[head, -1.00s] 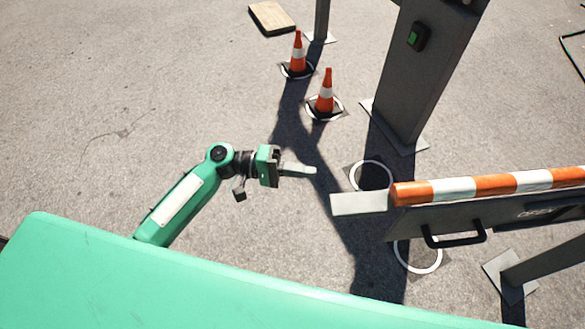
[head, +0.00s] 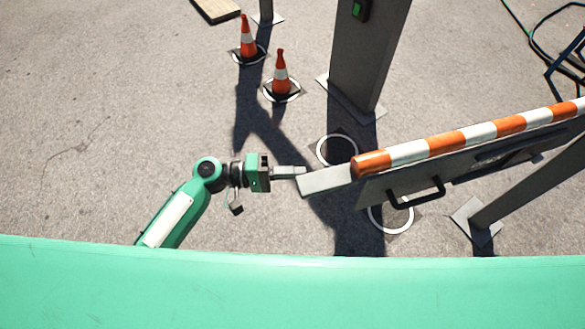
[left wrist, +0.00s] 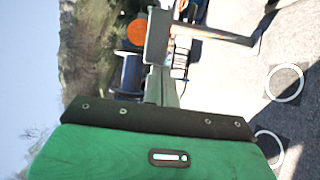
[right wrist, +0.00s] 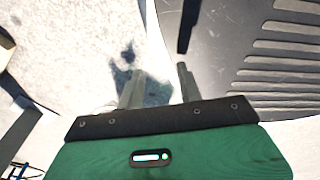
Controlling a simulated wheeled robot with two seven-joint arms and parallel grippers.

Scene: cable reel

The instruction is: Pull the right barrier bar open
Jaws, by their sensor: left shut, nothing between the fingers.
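The barrier bar (head: 436,143) is orange and white striped and enters from the right in the head view. Below it hangs a dark panel with a black handle (head: 415,196). A pale grey plate (head: 323,182) sticks out from its left end. My left gripper (head: 289,172) is shut and empty, its fingertips at the plate's left end; I cannot tell whether they touch. In the left wrist view the bar's round orange end (left wrist: 136,33) and the grey plate (left wrist: 157,36) show just past the fingers. My right gripper (right wrist: 158,88) is open and empty, seen only in its wrist view.
A thick grey post (head: 365,60) stands behind the bar's end, and another slanted post (head: 525,188) is at right. Two orange cones (head: 281,75) stand further back left. A wooden board (head: 215,10) lies beyond. Open asphalt is at left.

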